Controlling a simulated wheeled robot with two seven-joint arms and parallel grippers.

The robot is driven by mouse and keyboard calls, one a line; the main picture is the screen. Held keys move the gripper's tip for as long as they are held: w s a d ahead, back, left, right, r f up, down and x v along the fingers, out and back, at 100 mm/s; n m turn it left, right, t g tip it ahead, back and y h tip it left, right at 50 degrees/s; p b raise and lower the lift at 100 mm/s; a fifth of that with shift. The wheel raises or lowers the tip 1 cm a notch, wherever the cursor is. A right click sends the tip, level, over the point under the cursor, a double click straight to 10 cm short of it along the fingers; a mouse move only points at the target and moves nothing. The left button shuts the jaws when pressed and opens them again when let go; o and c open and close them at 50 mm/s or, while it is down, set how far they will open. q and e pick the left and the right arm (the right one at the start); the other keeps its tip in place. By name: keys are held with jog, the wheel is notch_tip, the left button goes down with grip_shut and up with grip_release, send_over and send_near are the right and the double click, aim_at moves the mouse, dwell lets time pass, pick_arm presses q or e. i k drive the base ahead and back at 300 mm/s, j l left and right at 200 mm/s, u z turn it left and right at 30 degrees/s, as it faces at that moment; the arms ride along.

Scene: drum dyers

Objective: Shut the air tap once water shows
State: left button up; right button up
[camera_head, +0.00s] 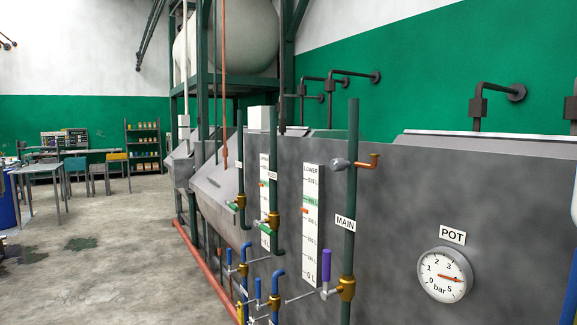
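No tap in view carries a readable air label. A green pipe marked MAIN (350,205) stands in front of the grey tank. High on it is a small grey tap (339,163) with a copper spout (367,161); no water is visible at the spout. Lower down, a brass valve (346,288) has an upright purple lever (326,265). More brass valves (273,221) and blue-handled taps (257,288) sit on pipes to the left. White level gauges (311,225) show green and red marks. Neither of my grippers is in view.
A round bar gauge (445,275) under a POT label (452,237) is on the tank (400,200) face at right. A red pipe (208,270) runs low along the tanks. Open concrete floor with dark patches (80,243) lies left, with tables (40,170) beyond.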

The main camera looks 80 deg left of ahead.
aim_at(337, 164)
jog(key=u, duration=2.45)
jog(key=i+j+z, duration=0.1)
jog(key=z, duration=0.25)
jog(key=j+z, duration=0.2)
jog(key=z, duration=0.15)
jog(key=i+j+z, duration=0.1)
jog(key=z, duration=0.25)
jog(key=j, duration=0.1)
